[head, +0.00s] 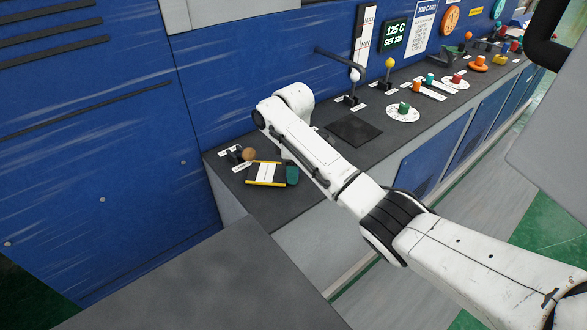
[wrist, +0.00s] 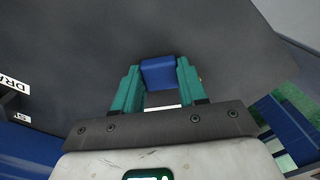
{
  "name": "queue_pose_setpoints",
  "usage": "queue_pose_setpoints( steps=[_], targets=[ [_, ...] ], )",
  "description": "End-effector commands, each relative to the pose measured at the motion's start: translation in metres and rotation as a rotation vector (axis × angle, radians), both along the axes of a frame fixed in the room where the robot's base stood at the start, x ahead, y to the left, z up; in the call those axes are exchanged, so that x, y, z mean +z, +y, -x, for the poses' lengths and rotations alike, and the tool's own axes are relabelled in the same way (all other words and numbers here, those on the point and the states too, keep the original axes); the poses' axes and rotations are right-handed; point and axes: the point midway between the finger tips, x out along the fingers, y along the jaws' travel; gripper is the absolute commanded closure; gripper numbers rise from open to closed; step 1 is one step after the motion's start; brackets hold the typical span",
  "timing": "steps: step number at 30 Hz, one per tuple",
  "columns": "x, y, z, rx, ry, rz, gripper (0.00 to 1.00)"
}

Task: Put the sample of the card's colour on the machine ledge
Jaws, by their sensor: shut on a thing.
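My gripper (wrist: 159,78) has teal fingers shut on a blue block (wrist: 158,74) in the wrist view. The dark counter shows beyond it; the gap below the block is hard to judge. In the head view my white arm covers most of the gripper, and a teal piece beside the arm looks like a finger. The yellow-and-black edged pad (head: 266,173), perhaps the ledge, lies at the counter's left end, close to that piece. The job card (head: 425,25) hangs on the blue wall; its writing is too small to read. A green sample (head: 404,107) stands on a white disc.
The counter (head: 270,208) runs to the upper right. A knob (head: 248,154) and labels sit behind the pad. A black mat (head: 354,130), levers with white and yellow knobs (head: 390,62), and several coloured pieces (head: 430,79) lie farther along. The front left counter is bare.

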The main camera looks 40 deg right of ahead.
Motion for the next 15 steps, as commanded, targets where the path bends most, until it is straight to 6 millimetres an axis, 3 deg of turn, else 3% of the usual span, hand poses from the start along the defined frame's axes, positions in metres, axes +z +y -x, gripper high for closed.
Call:
queue_pose_setpoints(
  steps=[5,6,13,15],
  targets=[
    [-0.0035,0.0001,0.0002,0.000,0.001,-0.001,0.93],
    [-0.0030,0.0000,0.0001,0.000,0.001,-0.001,0.56],
    [-0.0028,0.0001,0.0002,0.000,0.001,-0.001,0.34],
    [-0.0028,0.0000,0.0001,0.000,0.000,0.000,0.33]
  ],
)
